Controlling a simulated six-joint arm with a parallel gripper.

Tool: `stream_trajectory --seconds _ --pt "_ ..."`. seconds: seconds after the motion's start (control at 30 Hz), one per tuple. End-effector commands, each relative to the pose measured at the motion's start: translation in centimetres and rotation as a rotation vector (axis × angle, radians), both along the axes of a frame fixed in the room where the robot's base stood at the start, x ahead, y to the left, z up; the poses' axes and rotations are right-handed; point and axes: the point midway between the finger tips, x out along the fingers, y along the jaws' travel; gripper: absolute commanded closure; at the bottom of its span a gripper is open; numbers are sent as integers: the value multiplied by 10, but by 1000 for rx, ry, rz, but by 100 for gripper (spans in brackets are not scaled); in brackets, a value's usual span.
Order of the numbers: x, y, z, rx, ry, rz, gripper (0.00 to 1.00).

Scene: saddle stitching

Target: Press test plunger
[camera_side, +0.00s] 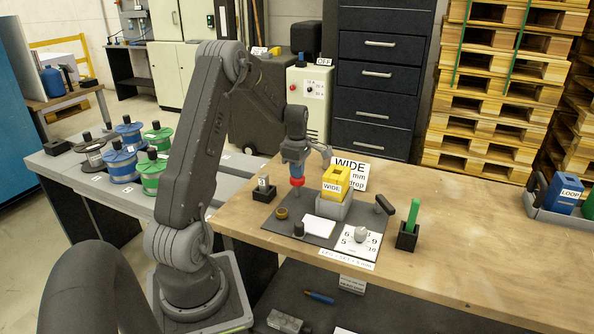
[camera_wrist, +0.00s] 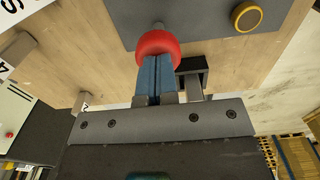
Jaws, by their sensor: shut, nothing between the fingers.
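The red round knob (camera_side: 297,182), which looks like the test plunger's cap, is directly below my gripper (camera_side: 296,170) in the side view. My gripper points down over the bench with its blue fingers shut together and nothing between them. In the wrist view the red knob (camera_wrist: 158,45) sits right at the tips of my gripper (camera_wrist: 154,62). A small grey piece shows just beyond the knob. I cannot tell whether the fingertips touch it, or whether it is pressed down.
A black holder (camera_side: 264,190) is at left, with a brass ring (camera_side: 281,213) on the dark mat (camera_side: 272,225). A green-handled tool (camera_side: 413,214) stands further right.

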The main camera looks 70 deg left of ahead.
Motion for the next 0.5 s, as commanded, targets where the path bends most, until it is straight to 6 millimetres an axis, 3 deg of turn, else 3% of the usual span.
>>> stream_trajectory --seconds 0.27,0.5 --pt "0 0 0 0 0 0 100" --pt "0 0 -21 -1 1 0 100"
